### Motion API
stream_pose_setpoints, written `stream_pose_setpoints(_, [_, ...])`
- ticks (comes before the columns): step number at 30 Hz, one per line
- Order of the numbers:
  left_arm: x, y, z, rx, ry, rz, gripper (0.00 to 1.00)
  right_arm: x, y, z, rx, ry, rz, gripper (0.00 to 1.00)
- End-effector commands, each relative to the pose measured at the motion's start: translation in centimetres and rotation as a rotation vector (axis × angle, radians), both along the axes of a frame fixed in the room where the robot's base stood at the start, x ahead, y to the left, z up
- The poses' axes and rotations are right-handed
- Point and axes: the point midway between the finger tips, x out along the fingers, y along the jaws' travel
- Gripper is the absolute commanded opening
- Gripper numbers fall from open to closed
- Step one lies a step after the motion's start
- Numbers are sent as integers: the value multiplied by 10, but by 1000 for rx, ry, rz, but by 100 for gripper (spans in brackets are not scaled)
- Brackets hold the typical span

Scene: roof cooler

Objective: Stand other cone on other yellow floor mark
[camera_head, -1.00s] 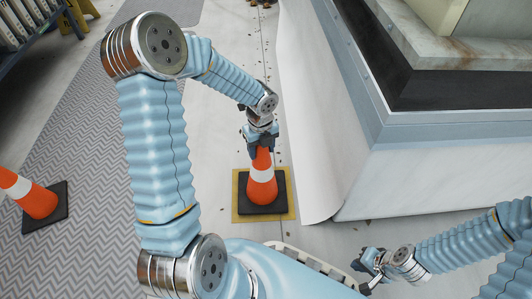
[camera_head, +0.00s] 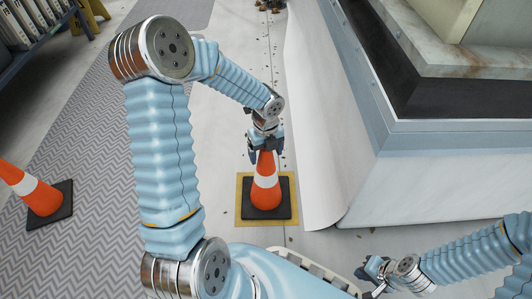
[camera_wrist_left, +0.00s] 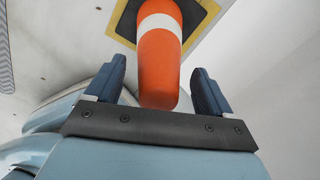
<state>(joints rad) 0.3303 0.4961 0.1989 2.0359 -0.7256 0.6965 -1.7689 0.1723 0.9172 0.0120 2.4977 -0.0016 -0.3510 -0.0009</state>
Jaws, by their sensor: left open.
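An orange cone (camera_head: 265,190) with a white band stands upright on its black base on a yellow floor mark (camera_head: 240,210), whose border shows around the base. My left gripper (camera_head: 266,152) is open at the cone's tip, with its fingers apart on either side. In the left wrist view the cone (camera_wrist_left: 158,70) rises between the open fingers (camera_wrist_left: 157,95), with gaps on both sides. A second orange cone (camera_head: 40,197) stands on the patterned mat at the left, partly cut off by the picture's edge. My right gripper (camera_head: 372,272) is low at the right; its finger opening is too small to judge.
A large white-sided unit (camera_head: 440,170) with a grey edge fills the right. A patterned grey walkway (camera_head: 100,150) runs along the left. A rack (camera_head: 40,30) and a yellow stand (camera_head: 92,15) are at the top left. Pale floor lies between walkway and unit.

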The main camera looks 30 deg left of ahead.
Motion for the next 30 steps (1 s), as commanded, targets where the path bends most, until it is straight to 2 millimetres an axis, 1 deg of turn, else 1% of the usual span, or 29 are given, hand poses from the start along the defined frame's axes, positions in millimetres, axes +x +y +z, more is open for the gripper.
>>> stream_pose_setpoints(1, [1, 1, 14, 1, -3, 1, 82, 0, 0, 7, 0, 1, 0, 0])
stream_pose_setpoints(9, [1, 0, 76, 1, -4, 2, 82, -1, 1, 27, 2, 5, 4, 0])
stream_pose_setpoints(13, [1, 0, 97, 0, -3, 1, 82, -2, 1, 32, 2, 7, 5, 0])
stream_pose_setpoints(15, [0, 0, 105, 1, -2, 1, 82, -2, 1, 34, 2, 7, 5, 0])
stream_pose_setpoints(17, [0, -1, 107, -4, 1, 9, 82, -2, 1, 35, 2, 7, 5, 0])
stream_pose_setpoints(19, [-2, -11, 97, -35, 6, 67, 82, -2, 1, 35, 2, 7, 5, 0])
stream_pose_setpoints(20, [-4, -19, 88, -58, 10, 115, 82, -2, 1, 35, 2, 7, 5, 0])
stream_pose_setpoints(23, [-17, -59, 43, -173, 52, 400, 82, -2, 1, 34, 2, 7, 5, 0])
stream_pose_setpoints(24, [-26, -79, 21, -223, 83, 563, 82, -2, 1, 34, 1, 8, 5, 0])
stream_pose_setpoints(26, [-42, -107, -10, -286, 147, 845, 82, -2, 1, 34, 1, 8, 5, 0])
stream_pose_setpoints(27, [-56, -124, -29, -312, 196, 1043, 82, -2, 1, 34, 1, 8, 5, 0])
stream_pose_setpoints(29, [-75, -142, -53, -330, 263, 1335, 82, -2, 1, 35, 1, 8, 5, 0])
stream_pose_setpoints(30, [-88, -150, -67, -328, 301, 1521, 82, -2, 0, 35, 1, 8, 5, 0])
